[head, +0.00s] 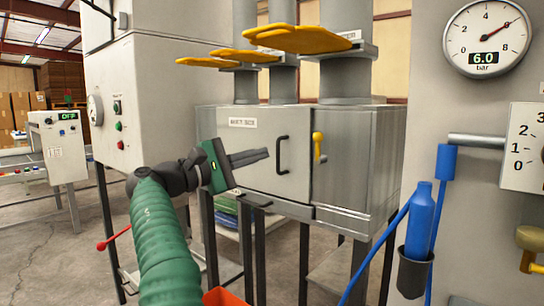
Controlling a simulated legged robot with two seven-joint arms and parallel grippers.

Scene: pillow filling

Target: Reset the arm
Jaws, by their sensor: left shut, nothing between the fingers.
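My left arm (165,245) comes in from the bottom left with a green ribbed sleeve. My left gripper (266,153) is shut and empty, its grey fingers pointing right. In the picture it lies in front of the grey metal cabinet door (255,178), left of the black door handle (281,155). I cannot tell whether the fingertips touch the door. The door looks closed. My right gripper is not in view.
A yellow-handled latch (318,146) sits right of the door. Yellow slide plates (300,39) jut out above the cabinet. A blue nozzle (419,220) hangs in a dark holder on the right, below a pressure gauge (486,38). An orange bin (222,297) shows at the bottom.

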